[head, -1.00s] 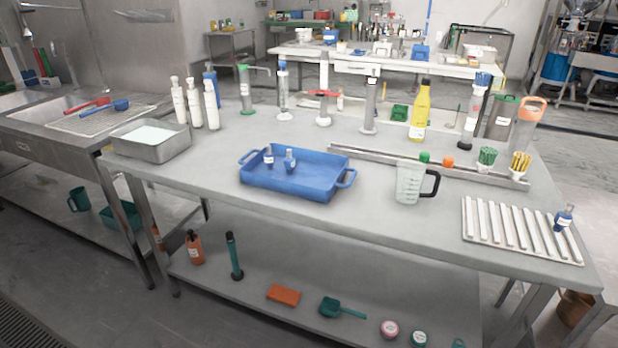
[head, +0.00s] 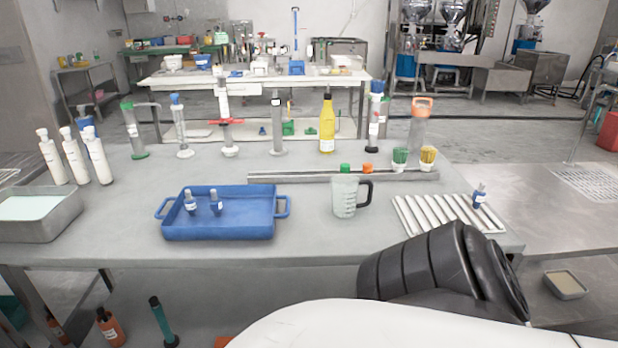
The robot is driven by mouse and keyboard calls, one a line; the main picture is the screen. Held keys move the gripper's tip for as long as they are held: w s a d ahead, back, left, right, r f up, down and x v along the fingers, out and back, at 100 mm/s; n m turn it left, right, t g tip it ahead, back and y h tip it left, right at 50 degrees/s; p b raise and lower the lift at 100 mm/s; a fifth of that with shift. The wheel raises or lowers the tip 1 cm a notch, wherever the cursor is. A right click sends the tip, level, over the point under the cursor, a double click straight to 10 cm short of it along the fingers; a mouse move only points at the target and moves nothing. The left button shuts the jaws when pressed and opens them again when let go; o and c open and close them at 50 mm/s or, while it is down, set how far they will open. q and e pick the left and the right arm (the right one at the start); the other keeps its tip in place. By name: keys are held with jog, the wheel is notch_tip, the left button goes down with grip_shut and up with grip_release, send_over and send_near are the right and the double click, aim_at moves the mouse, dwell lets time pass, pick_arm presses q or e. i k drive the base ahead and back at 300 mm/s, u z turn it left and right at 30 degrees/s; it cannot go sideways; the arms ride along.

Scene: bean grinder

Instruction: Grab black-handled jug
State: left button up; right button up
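The black-handled jug (head: 344,196) is a clear measuring jug standing upright on the steel table (head: 310,246), right of centre in the head view. Its black handle points to the right. Part of my own arm, white with a dark ribbed joint, covers the lower right of the view, in front of the table's front edge. Neither of my grippers shows, and nothing is seen touching the jug.
A blue tray (head: 270,226) with two small bottles is left of the jug; a white ribbed rack (head: 446,214) is to its right. A metal rail (head: 290,177) runs behind. Tall cylinders and a yellow bottle (head: 327,128) stand farther back. Table space between tray and jug is clear.

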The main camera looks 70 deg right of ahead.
aim_at(345, 187)
jog(key=i, duration=1.2)
jog(key=z, duration=2.3)
